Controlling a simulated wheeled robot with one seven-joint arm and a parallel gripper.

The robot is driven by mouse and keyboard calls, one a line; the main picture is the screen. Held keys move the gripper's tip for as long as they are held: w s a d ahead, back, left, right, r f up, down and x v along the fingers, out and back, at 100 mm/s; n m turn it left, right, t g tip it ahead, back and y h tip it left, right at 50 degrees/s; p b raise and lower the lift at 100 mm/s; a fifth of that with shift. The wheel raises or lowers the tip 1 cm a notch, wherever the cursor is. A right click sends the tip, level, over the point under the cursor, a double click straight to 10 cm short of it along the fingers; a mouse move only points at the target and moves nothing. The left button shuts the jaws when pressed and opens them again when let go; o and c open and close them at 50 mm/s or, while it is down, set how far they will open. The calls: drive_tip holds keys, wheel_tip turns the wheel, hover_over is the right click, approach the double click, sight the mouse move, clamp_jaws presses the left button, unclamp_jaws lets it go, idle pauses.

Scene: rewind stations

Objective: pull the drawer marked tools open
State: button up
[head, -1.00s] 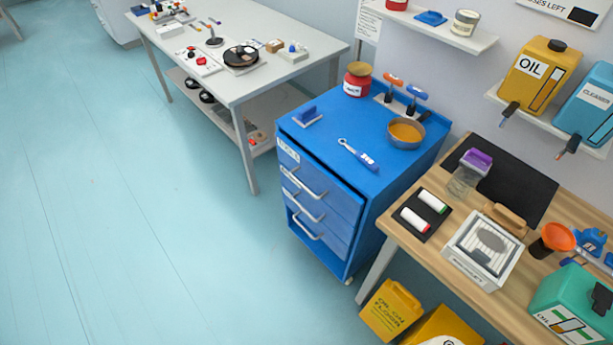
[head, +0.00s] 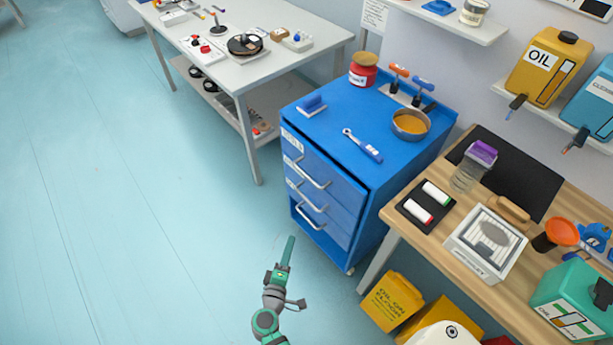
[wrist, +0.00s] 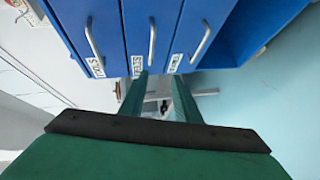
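The blue drawer cabinet (head: 352,225) stands between the grey table and the wooden bench. Its front has a stack of drawers with silver bar handles. The top drawer (head: 325,170) carries a white label (head: 293,142) that seems to read TOOLS. In the wrist view that drawer appears leftmost, with its handle (wrist: 95,46) and label (wrist: 96,67). A dark gap shows above the drawer front; I cannot tell whether it is slightly out. My gripper (head: 289,243) is in front of the cabinet, low and apart from the handles. In the wrist view its two fingers (wrist: 159,92) are spread, with nothing between them.
A wrench (head: 362,146), an orange-filled bowl (head: 411,124) and a red jar (head: 363,70) stand on the cabinet top. The wooden bench (head: 400,222) is close at right, with yellow containers (head: 391,301) below it. The floor left of the cabinet is clear.

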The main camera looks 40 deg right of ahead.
sight(306, 175)
drive_tip(key=w+d+r+g+h, duration=0.1)
drive_tip(key=w+d+r+h, duration=0.6)
drive_tip(key=r, duration=0.4)
drive_tip(key=shift+y, duration=0.5)
drive_tip(key=x, duration=1.1)
drive_tip(key=shift+w, duration=0.45)
clamp_jaws()
